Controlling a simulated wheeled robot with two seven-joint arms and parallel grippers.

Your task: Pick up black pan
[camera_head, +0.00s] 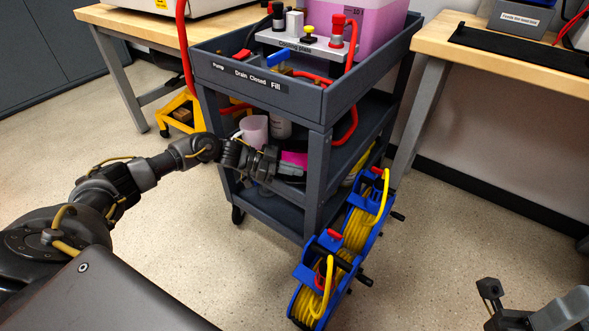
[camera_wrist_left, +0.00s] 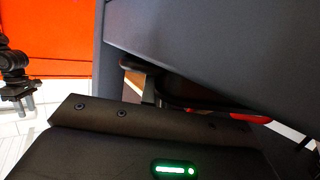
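I cannot make out the black pan for certain in either view. In the left wrist view, a dark rounded shape (camera_wrist_left: 190,92) shows partly behind a grey panel; I cannot tell what it is. My left gripper (camera_head: 272,166) reaches between the posts of the grey cart (camera_head: 318,185), at its middle shelf level, close to a magenta object (camera_head: 294,159). Its fingers are too small and dark to show whether they are open or hold anything. My right gripper (camera_head: 491,296) is at the lower right, over the floor, away from the cart; its finger gap is unclear.
The cart's top holds a pink liquid tank (camera_head: 360,25), a cooling plate (camera_head: 305,46) and red hoses. Blue cable reels with yellow cable (camera_head: 357,230) stand against its right side. Wooden benches stand behind left and at right (camera_head: 500,55).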

